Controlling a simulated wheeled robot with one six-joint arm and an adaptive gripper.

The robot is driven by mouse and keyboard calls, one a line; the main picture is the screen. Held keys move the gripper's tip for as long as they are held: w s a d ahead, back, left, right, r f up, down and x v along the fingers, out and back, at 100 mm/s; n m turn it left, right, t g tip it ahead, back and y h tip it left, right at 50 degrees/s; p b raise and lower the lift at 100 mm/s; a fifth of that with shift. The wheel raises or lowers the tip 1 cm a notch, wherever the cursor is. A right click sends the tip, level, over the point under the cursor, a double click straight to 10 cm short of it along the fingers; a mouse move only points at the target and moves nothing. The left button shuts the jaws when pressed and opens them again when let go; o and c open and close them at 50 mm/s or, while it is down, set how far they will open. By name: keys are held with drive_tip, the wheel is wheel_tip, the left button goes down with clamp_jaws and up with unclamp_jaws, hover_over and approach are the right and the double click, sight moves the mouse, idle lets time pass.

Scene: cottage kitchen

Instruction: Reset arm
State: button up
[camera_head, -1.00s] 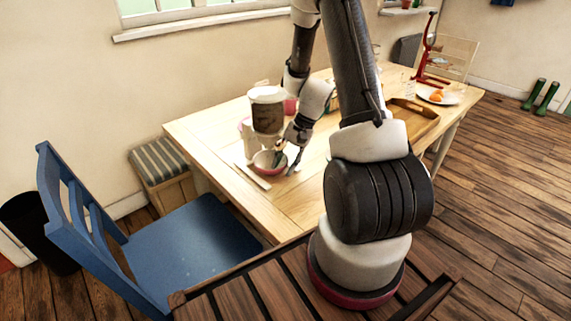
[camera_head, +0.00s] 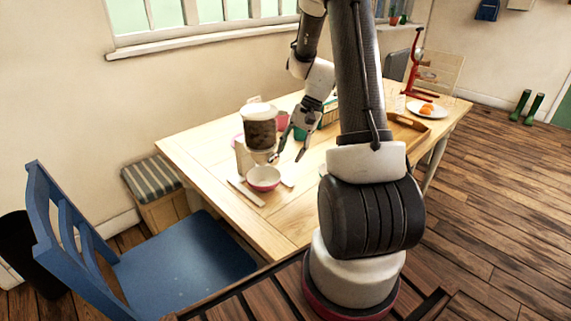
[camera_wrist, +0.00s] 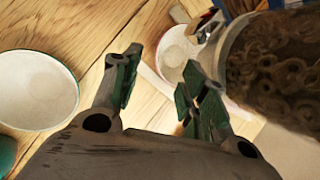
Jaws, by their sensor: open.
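My gripper (camera_head: 286,158) is open and empty above the wooden table (camera_head: 290,218). Its spread fingers (camera_wrist: 160,68) also show in the wrist view, with nothing between them. A pink bowl (camera_head: 263,181) with a pale inside stands on the table just below and left of the fingers. A tall jar (camera_head: 261,133) with a white lid and brown contents stands left of the gripper. In the wrist view the jar (camera_wrist: 275,70) is close on the right, filled with brown rings. I cannot tell whether the right finger touches it.
A pale bowl with a green rim (camera_wrist: 38,92) lies left in the wrist view. Flat cutlery (camera_head: 246,192) lies beside the pink bowl. A wooden tray (camera_head: 405,132), a plate with orange food (camera_head: 428,110) and a red stand (camera_head: 414,75) are farther right. A blue chair (camera_head: 180,255) stands front left.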

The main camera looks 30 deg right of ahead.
drive_tip(key=shift+d+r, duration=0.25)
drive_tip(key=shift+r, duration=0.25)
drive_tip(key=s+a+r+n+t+h, duration=0.2)
drive_tip(key=s+r+n, duration=0.3)
drive_tip(key=s+r, duration=0.5)
drive_tip(key=s+a+r+n+t+h, duration=0.2)
drive_tip(key=s+a+r+n+h, duration=0.1)
drive_tip(key=s+r, duration=0.7)
drive_tip(key=shift+a+r+n+t+h, duration=0.3)
drive_tip(key=shift+a+r+n, duration=0.2)
drive_tip(key=shift+a+n, duration=0.55)
